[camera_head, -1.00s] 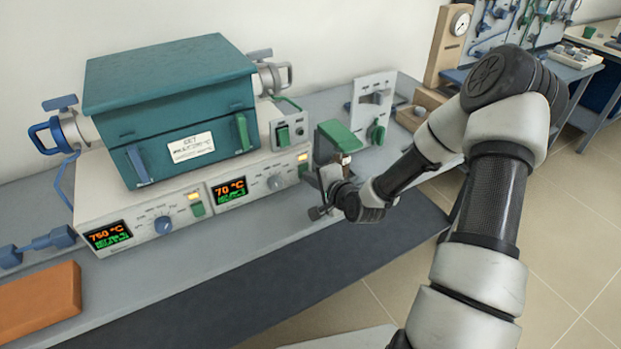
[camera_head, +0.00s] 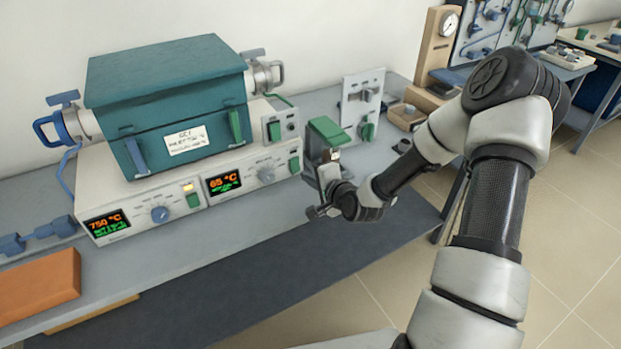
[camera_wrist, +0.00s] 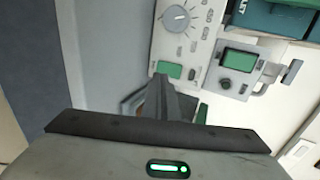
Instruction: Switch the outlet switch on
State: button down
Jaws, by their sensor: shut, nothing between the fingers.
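No readable label shows which one is the outlet switch. My gripper (camera_head: 322,172) is shut and empty, just right of the base's right end. In the wrist view its closed fingertips (camera_wrist: 160,82) are just short of a green switch (camera_wrist: 170,69), slightly apart as far as I can tell.
The teal furnace (camera_head: 180,100) stands on the base. A green-topped block (camera_head: 327,132) is close beside my gripper. An upright panel with a green knob (camera_head: 367,131) stands behind. An orange block (camera_head: 40,285) lies at front left. The bench front is mostly clear.

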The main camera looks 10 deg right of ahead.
jog(key=p+v, duration=0.1)
jog(key=v, duration=0.8)
jog(key=shift+s+d+r, duration=0.1)
jog(key=shift+s+d, duration=0.05)
